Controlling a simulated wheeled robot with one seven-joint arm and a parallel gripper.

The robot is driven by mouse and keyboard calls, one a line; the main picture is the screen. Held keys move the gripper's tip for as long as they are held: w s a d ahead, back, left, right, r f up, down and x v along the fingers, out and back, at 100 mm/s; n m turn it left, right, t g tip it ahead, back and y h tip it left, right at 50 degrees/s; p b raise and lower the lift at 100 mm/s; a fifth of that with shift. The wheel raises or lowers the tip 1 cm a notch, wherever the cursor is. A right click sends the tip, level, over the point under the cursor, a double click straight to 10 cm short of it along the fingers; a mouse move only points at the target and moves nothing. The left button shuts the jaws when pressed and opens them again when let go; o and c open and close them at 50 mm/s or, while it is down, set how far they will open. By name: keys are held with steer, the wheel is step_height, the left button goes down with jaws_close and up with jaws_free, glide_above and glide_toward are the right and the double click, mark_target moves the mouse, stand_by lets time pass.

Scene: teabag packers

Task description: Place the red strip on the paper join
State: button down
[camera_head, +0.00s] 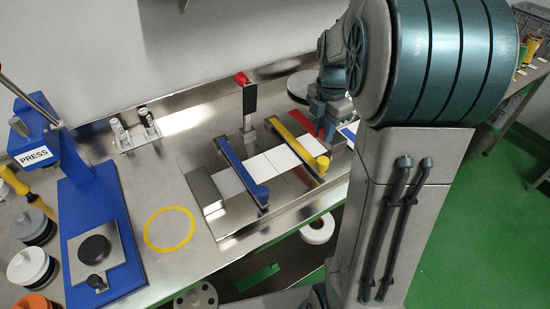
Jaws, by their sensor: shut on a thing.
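White paper pieces (283,159) lie in a row on the metal fixture, with thin seam lines between them. A blue bar (242,172) and a yellow bar (298,146) cross over the paper. My gripper (326,128) is at the right end of the fixture, right of the yellow bar. My arm hides part of this area, and the strip's full shape cannot be told.
A black upright lever with a red tip (241,78) stands behind the fixture. A blue press (94,195) and a yellow ring (169,229) are at left. Two small bottles (147,118) stand in a rack at the back. Bare metal lies left of the fixture.

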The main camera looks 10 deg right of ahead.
steer(key=p, duration=0.2)
glide_above(285, 181)
step_height(285, 181, down, 6)
steer(key=shift+d+f, duration=0.1)
steer(key=shift+f+p, duration=0.4)
steer(key=shift+f, duration=1.7)
steer(key=shift+f, duration=0.15)
steer(key=c, duration=1.7)
jaws_free()
steer(key=o, duration=0.4)
steer(key=shift+o, duration=0.2)
